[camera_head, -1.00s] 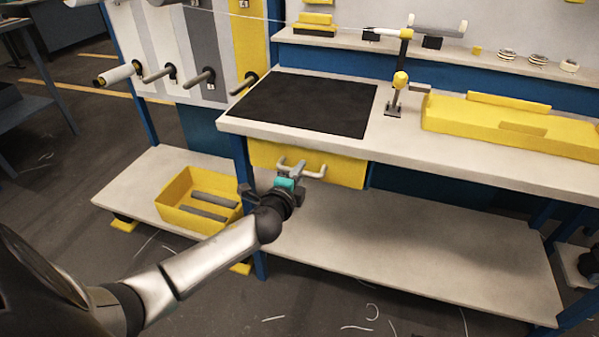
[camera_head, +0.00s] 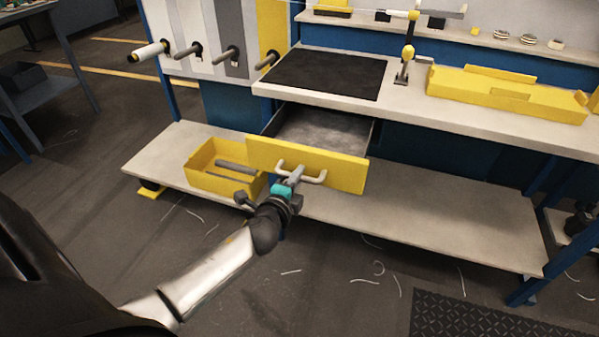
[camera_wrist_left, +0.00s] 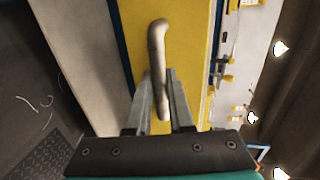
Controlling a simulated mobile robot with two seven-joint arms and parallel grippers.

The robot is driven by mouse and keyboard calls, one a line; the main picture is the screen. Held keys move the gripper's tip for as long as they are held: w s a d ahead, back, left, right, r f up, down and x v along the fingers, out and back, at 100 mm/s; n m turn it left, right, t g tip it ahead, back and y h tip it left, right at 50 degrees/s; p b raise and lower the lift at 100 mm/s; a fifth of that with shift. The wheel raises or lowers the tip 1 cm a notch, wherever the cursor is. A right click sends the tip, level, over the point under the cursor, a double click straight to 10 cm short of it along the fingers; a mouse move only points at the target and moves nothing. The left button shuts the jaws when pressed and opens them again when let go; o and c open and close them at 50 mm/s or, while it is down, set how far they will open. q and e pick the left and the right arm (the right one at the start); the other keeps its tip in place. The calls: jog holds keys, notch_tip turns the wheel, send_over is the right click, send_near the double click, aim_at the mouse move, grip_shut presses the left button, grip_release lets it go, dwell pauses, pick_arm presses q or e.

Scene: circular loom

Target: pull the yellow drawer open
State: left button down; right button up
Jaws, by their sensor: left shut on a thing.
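The yellow drawer (camera_head: 340,172) is under the workbench top and stands open, with its grey inside showing behind the front. Its pale bar handle (camera_head: 318,178) sits on the front face. My left gripper (camera_head: 297,178) is shut on the handle. In the left wrist view the handle (camera_wrist_left: 157,45) runs between the two fingers of my left gripper (camera_wrist_left: 160,95), with the yellow front behind it. My right gripper is not in view.
The workbench top (camera_head: 420,105) carries a black mat (camera_head: 320,75) and a yellow fixture (camera_head: 500,92). A yellow bin (camera_head: 205,172) stands on the lower shelf (camera_head: 430,215) left of the drawer. Floor in front is open, with scattered pale strands.

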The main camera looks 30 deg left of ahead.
pick_arm(q)
jog(key=shift+s, duration=0.25)
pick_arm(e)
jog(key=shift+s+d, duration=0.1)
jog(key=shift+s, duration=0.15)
pick_arm(q)
jog(key=c, duration=0.8)
grip_release()
jog(key=p+v, duration=0.2)
jog(key=v, duration=1.3)
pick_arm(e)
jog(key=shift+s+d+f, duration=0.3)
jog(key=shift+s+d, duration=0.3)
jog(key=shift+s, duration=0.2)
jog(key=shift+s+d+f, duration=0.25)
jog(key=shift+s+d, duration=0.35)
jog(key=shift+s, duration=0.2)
pick_arm(q)
jog(key=shift+s, duration=0.1)
